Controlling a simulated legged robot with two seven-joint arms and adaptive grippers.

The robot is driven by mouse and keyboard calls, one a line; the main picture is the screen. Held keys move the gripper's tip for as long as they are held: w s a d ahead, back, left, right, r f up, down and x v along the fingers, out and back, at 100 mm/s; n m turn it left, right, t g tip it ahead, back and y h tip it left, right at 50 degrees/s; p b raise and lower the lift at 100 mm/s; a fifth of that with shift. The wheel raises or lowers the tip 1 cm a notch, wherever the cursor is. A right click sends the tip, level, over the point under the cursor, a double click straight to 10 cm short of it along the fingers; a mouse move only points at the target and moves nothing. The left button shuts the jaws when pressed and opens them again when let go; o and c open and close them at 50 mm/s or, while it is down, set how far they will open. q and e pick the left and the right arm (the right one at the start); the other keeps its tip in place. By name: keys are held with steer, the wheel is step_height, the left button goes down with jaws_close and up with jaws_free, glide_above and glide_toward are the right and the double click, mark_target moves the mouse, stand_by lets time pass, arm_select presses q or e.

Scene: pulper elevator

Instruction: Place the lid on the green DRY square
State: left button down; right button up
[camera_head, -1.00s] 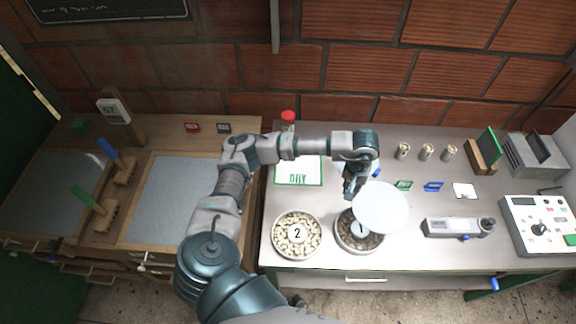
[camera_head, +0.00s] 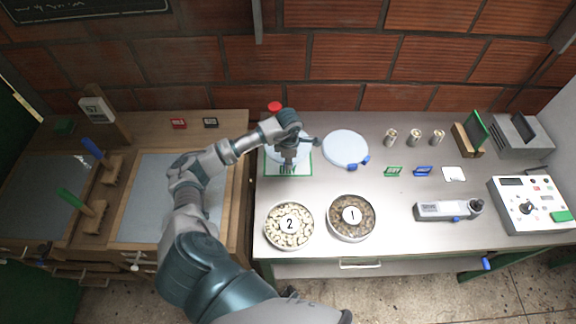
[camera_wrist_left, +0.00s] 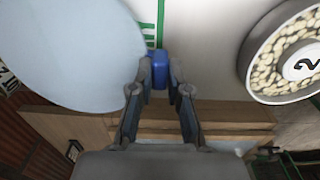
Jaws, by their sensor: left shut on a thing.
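The held lid (camera_wrist_left: 70,50) is a pale blue disc with a blue tab (camera_wrist_left: 160,68). My left gripper (camera_wrist_left: 160,78) is shut on this tab. In the head view the gripper (camera_head: 290,152) is over the green-bordered DRY square (camera_head: 287,171), hiding part of it and much of the lid. In the wrist view, part of the green marking shows beside the lid's edge. I cannot tell whether the lid touches the surface. A second pale blue lid (camera_head: 345,148) with blue tabs lies on the table to the right. My right gripper is not in view.
Bowl 2 (camera_head: 289,245) of pale beans and bowl 1 (camera_head: 352,236) of brown beans stand open in front. A red-capped jar (camera_head: 274,108) is behind the square. Small cans, cards and a handheld meter (camera_head: 447,211) are further right.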

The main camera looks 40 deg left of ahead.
mark_target(288, 176)
arm_select(q)
step_height(288, 176, down, 2)
steer(key=f, duration=0.4)
steer(key=shift+a, duration=0.25)
steer(key=c, duration=1.1)
jaws_free()
steer(key=shift+d, duration=0.1)
steer(key=shift+c, duration=0.2)
steer(key=shift+d, duration=0.1)
steer(key=shift+r, duration=0.2)
step_height(288, 176, up, 12)
steer(key=shift+f+b, duration=0.1)
steer(key=shift+b, duration=0.25)
steer(key=shift+s, duration=0.1)
steer(key=shift+f, duration=0.1)
